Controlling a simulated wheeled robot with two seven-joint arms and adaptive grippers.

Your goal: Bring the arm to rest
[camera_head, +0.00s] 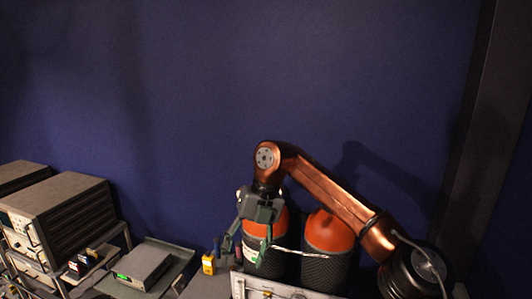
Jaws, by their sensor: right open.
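My right arm, copper coloured, comes in from the lower right and bends down at its wrist. My right gripper (252,240) points downward and is open, with nothing seen between its fingers. It hangs in front of the left one of two orange-topped cylinders (280,222); whether it touches that cylinder I cannot tell. My left gripper is not in view.
The second orange-topped cylinder (328,232) stands beside the first, behind a light-coloured case (275,291). A small yellow device (208,264) stands left of the gripper. A grey box (143,266) and rack instruments (62,215) are further left. The blue wall (230,90) is bare.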

